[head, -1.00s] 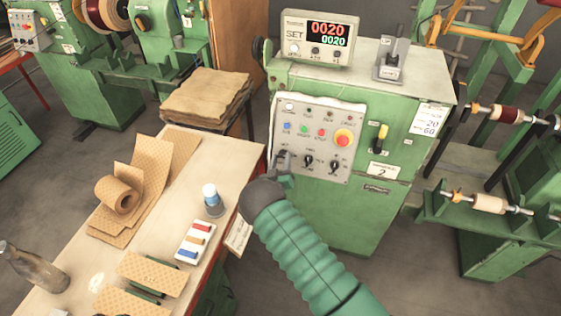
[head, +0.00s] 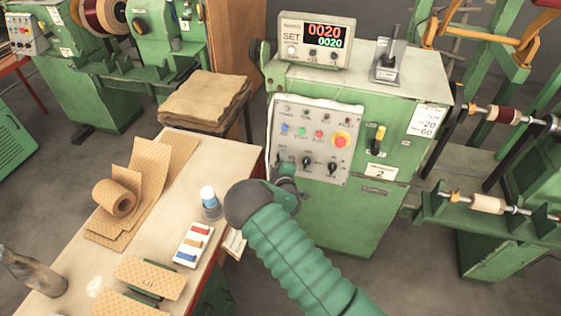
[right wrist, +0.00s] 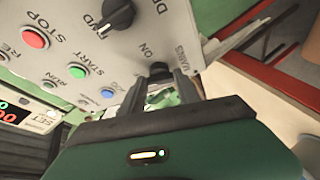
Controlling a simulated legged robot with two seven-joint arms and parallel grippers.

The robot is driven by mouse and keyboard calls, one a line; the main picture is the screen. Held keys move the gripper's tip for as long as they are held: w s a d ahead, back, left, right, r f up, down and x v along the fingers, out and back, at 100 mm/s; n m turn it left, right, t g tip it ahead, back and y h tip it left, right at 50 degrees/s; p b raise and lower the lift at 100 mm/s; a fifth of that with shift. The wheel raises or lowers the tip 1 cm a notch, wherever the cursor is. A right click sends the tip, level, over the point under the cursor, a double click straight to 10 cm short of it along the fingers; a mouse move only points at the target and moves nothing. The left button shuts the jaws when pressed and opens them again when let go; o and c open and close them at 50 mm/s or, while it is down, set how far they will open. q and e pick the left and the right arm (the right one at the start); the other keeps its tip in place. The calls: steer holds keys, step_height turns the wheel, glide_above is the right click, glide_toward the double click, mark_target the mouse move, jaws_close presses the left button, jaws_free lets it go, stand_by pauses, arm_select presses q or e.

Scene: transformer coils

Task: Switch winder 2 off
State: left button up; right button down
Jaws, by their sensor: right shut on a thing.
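Winder 2 is the green cabinet (head: 345,215) with a "2" plate, and its grey control panel (head: 318,125) faces me. My right gripper (head: 284,172) is at the panel's lower left corner. In the right wrist view, its fingers (right wrist: 161,78) are shut on the black mains knob (right wrist: 159,69), beside the labels "ON" and "MAINS". The gripper hides most of this knob in the head view. The counter (head: 316,42) on top shows lit red and green digits, 0020. The panel's upper left white lamp (head: 288,109) looks dull. My left gripper is out of view.
Two more black knobs (head: 306,161) and a red stop button on yellow (head: 341,140) are close by.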

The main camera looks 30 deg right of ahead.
steer(key=shift+w+a+n+g+y, duration=0.15)
steer(key=shift+n+g+y, duration=0.2)
steer(key=shift+n, duration=0.95)
steer(key=c, duration=0.9)
jaws_free()
steer(key=shift+a, duration=0.1)
steer(key=shift+s+a+r, duration=0.1)
steer(key=shift+s+r, duration=0.1)
steer(key=shift+s, duration=0.3)
steer(key=b+v, duration=0.1)
steer(key=v, duration=1.4)
steer(key=shift+s+a+r, duration=0.2)
steer(key=shift+a, duration=0.05)
